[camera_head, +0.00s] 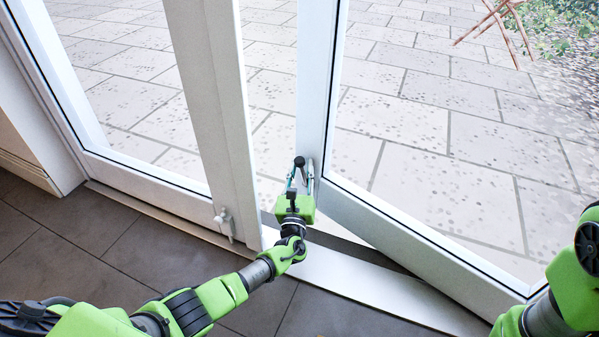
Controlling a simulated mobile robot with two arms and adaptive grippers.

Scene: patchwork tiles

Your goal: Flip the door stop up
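My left gripper (298,168) reaches in from the left and is at the lower edge of the right-hand glass door (316,100). A small metal door stop (311,178) is mounted low on that door's white frame, just right of the fingers. The gripper partly covers this area, so I cannot tell whether it touches the stop or whether the fingers are apart. A similar metal stop (224,220) is low on the left-hand door's frame (222,130), apart from my gripper. My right arm shows at the lower right; its gripper is outside the view.
The right-hand door stands ajar, with a gap between it and the left-hand door. A white threshold (375,288) runs below them. Dark floor tiles (160,250) are clear inside. Pale paving (440,120) and a wooden chair leg (500,30) show outside.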

